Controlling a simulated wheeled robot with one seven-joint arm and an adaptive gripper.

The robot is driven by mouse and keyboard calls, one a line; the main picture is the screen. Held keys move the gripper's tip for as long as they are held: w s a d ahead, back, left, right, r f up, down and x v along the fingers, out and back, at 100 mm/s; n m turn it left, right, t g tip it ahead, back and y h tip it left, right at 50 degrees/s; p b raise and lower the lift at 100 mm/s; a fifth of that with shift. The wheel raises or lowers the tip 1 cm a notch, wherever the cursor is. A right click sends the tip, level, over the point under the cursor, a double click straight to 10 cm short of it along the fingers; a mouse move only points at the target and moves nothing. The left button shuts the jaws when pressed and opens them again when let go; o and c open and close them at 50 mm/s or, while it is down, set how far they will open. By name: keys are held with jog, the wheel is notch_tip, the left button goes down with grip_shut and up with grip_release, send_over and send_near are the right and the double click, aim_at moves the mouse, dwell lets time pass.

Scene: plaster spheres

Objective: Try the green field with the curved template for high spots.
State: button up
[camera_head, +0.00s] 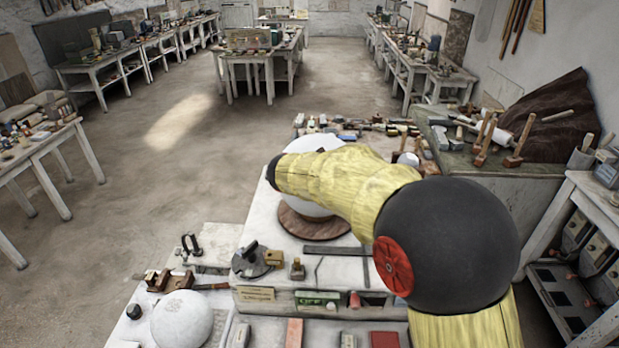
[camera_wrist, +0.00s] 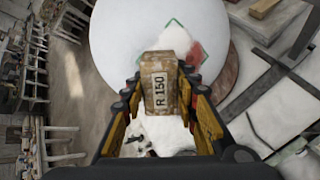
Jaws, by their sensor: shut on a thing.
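A large white plaster sphere (camera_wrist: 115,40) fills the upper middle of the wrist view. It also shows in the head view (camera_head: 318,143), on a round brown wooden base (camera_head: 310,226), partly behind my arm. Thin green lines on the sphere mark the green field (camera_wrist: 176,24); a brighter white patch and a red patch (camera_wrist: 196,53) show there. My gripper (camera_wrist: 160,80) is shut on a brown block labelled R 150 (camera_wrist: 160,92), the template's visible part. The block overlaps the field's near side in the picture; its curved edge is hidden, and I cannot tell whether it touches. The head view hides my gripper.
A second pale sphere (camera_head: 181,320) lies at the front left. A dark metal bar (camera_head: 338,250) and a clamp-like tool (camera_head: 252,260) lie near the wooden base. A cluttered bench (camera_head: 450,165) stands at right. The floor (camera_head: 150,180) at left is open.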

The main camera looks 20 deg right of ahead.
jog(key=shift+f, duration=0.1)
jog(key=shift+d+r+p, duration=0.4)
jog(key=shift+r+p, duration=0.25)
jog(key=shift+r, duration=0.05)
jog(key=shift+s+d+r, duration=0.25)
jog(key=shift+s+r, duration=0.05)
jog(key=shift+r, duration=0.1)
jog(key=shift+f, duration=0.1)
jog(key=shift+p+v, duration=0.5)
jog(key=shift+v, duration=0.8)
jog(key=shift+w, duration=0.1)
